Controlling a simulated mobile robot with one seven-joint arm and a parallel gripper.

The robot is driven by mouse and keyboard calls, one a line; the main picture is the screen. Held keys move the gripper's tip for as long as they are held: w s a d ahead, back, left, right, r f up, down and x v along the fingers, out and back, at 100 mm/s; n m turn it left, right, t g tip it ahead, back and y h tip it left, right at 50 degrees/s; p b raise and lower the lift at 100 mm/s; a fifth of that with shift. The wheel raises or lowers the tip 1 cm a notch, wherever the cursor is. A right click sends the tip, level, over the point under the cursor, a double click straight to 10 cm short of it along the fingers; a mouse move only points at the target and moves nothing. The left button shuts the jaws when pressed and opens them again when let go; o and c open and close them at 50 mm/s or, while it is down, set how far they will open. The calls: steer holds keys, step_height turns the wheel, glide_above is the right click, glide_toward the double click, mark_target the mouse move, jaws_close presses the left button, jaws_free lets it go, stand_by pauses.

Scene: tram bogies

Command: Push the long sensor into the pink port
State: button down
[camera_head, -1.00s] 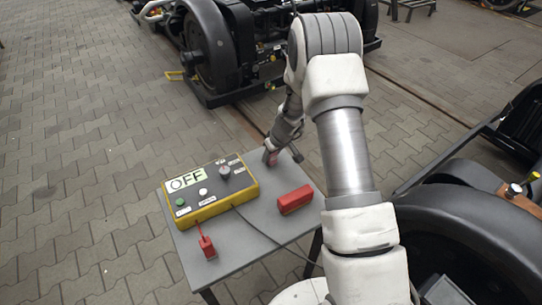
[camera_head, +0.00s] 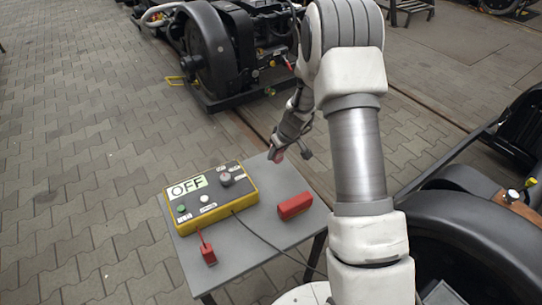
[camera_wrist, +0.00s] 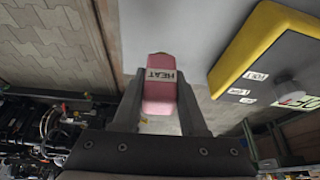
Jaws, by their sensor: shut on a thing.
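My gripper (camera_wrist: 160,105) is shut on a pink-red block (camera_wrist: 160,85) with a label reading HEAT, seen between the fingers in the wrist view. In the head view, my gripper (camera_head: 290,152) is over the far edge of the grey table (camera_head: 240,245), and only a small red bit of the held block (camera_head: 278,156) shows. A longer plain red block (camera_head: 295,205) lies on the table's right side. I cannot tell which is the long sensor. I cannot make out a pink port.
A yellow box (camera_head: 215,197) with a display reading OFF, buttons and a knob sits on the table; it also shows in the wrist view (camera_wrist: 265,50). A dark cable runs from it across the table. Bogies with black wheels (camera_head: 215,50) stand behind and at right.

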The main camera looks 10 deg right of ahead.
steer(key=s+d+r, duration=0.5)
steer(key=d, duration=0.2)
steer(key=shift+s+d+r, duration=0.25)
steer(key=shift+d+r, duration=0.1)
steer(key=shift+d, duration=0.05)
steer(key=a+r+m+h, duration=0.1)
steer(key=a+r+m, duration=0.3)
steer(key=a, duration=0.5)
steer(key=shift+a+r+m+t+h, duration=0.3)
steer(key=shift+h, duration=0.1)
steer(key=shift+w, duration=0.1)
steer(key=shift+s, duration=0.2)
stand_by(0.4)
